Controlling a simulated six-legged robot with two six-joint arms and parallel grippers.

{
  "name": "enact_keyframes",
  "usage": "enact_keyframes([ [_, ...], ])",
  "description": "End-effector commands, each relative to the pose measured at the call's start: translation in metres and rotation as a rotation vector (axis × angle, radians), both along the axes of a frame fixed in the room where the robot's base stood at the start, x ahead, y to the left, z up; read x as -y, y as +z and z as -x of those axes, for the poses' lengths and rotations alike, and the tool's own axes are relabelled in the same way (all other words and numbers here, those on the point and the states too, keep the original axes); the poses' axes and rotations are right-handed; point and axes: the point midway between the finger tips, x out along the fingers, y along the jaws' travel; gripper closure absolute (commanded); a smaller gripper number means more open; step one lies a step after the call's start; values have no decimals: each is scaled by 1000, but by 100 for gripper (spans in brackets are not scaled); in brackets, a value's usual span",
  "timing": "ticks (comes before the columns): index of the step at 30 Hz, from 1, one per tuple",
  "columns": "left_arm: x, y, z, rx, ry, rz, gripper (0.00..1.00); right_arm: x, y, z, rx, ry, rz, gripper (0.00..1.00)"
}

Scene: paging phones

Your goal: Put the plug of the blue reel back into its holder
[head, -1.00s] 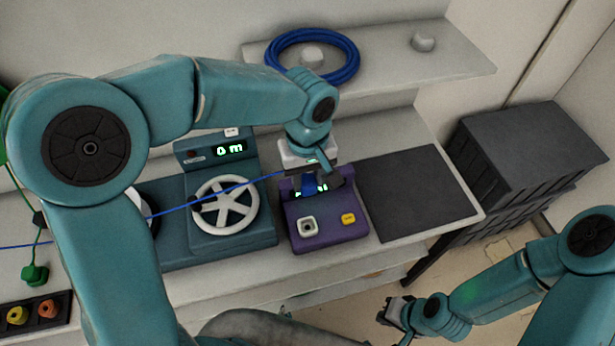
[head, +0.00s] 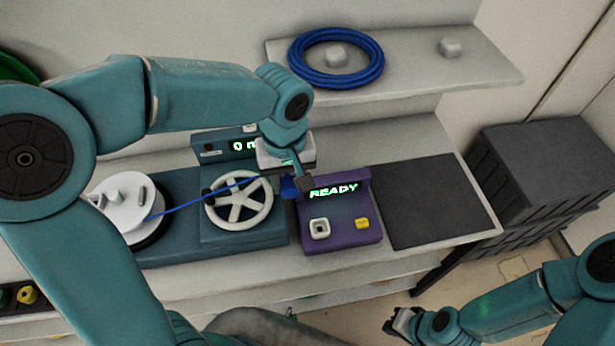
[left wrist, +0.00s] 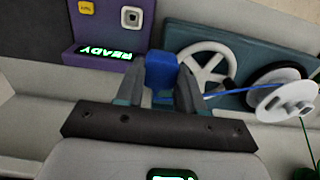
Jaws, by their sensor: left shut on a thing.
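My left gripper (head: 288,184) is shut on the blue plug (left wrist: 160,72), held above the bench by the left edge of a purple tester (head: 345,222). In the left wrist view the plug sits between both fingers (left wrist: 158,92). The plug's thin blue cable (head: 190,203) runs left to the reel with a white drum (head: 118,210). A dark holder strip (head: 8,308) shows at the lower left, with a yellow plug (head: 27,294) on it; my left arm hides much of it. My right gripper (head: 396,322) is at the lower right, away from the bench; its jaws are unclear.
The teal winder has a white handwheel (head: 238,203) beside the tester. The tester shows READY and has a white-rimmed socket (head: 320,229). A dark mat (head: 437,195) lies clear to the right. Black crates (head: 545,165) stand right.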

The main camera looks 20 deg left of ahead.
Motion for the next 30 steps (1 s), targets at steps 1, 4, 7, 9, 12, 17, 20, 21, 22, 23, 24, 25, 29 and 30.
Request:
enact_keyframes([
  [1, -7, -1, 4, 0, 3, 0, 88, 0, -3, 0, 0, 0, 0, 100],
  [4, -18, -1, 10, 1, 4, 0, 88, 0, -5, 0, 0, 0, 0, 100],
  [7, -29, -1, 17, 1, 4, 1, 88, 0, -7, 0, 0, 0, 0, 100],
  [9, -37, -1, 22, 0, 3, 0, 88, 0, -9, 0, 0, 0, 0, 100],
  [12, -49, -1, 29, 0, 4, 0, 88, 0, -10, 0, 0, 0, 0, 100],
  [17, -67, -1, 40, 0, 4, 0, 88, 0, -13, 0, 0, 0, 0, 100],
  [20, -78, -1, 46, 0, 4, 0, 88, 0, -14, 0, 0, 0, 0, 100],
  [21, -83, -1, 49, 0, 5, 0, 88, 0, -15, 0, 0, 0, 0, 100],
  [22, -86, -1, 51, -1, 4, -1, 88, 0, -15, 0, 0, 0, 0, 100],
  [23, -89, -1, 53, 0, 4, 0, 88, 0, -15, 0, 0, 0, 0, 100],
  [24, -94, -1, 56, 0, 5, 0, 88, 0, -16, 0, 0, 0, 0, 100],
  [25, -97, -1, 58, 0, 4, 0, 88, 0, -16, 0, 0, 0, 0, 100],
  [29, -112, -1, 67, 0, 5, 0, 88, 0, -18, 0, 0, 0, 0, 100],
  [30, -117, -1, 69, 0, 5, 0, 88, 0, -19, 0, 0, 0, 0, 100],
])
